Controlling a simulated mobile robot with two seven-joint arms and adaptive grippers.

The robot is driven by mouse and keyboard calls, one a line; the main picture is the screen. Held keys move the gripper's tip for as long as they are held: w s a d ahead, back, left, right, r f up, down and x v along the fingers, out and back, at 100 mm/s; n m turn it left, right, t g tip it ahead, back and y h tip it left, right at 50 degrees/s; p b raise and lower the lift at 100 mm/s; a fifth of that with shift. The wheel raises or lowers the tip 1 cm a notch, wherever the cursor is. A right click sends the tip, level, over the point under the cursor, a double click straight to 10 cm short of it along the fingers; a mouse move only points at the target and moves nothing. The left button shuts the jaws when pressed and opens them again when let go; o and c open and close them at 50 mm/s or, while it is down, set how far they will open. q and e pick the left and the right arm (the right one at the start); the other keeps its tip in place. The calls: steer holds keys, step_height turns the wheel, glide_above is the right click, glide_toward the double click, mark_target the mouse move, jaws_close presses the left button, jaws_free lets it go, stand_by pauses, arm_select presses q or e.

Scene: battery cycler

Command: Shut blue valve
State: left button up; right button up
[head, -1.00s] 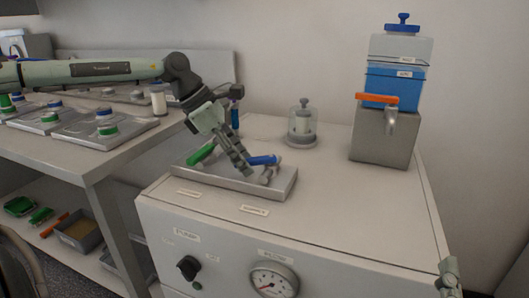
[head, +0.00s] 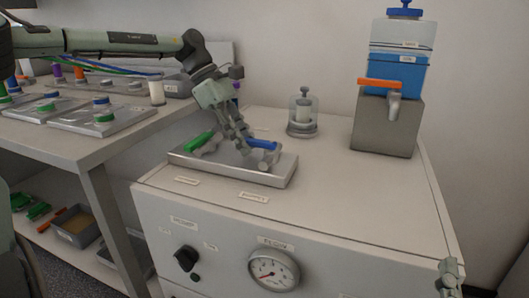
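The blue valve handle (head: 262,144) sits on the right part of a shallow metal tray (head: 272,180) on top of the cabinet. It lies roughly sideways, its right end tilted slightly down. A green valve handle (head: 201,140) is on the tray's left part. My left gripper (head: 245,148) points down at the blue valve, its fingertips at or just beside the handle's left end. The fingers hide part of the valve, and the gap between them is not clear. A pale part at the lower right edge, likely my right gripper (head: 449,278), is mostly cut off.
A glass-domed item (head: 303,114) stands behind the tray. A grey block with an orange-handled tap (head: 380,84) and a blue container (head: 396,72) stand at the back right. The cabinet front has a gauge (head: 273,271) and black knob (head: 186,258). The cabinet top right of the tray is clear.

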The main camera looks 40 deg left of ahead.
arm_select(q)
steer(key=shift+w+b, duration=0.1)
steer(key=shift+b, duration=0.25)
steer(key=shift+w, duration=0.2)
steer(key=shift+o, duration=1.2)
steer(key=shift+a+r, duration=0.1)
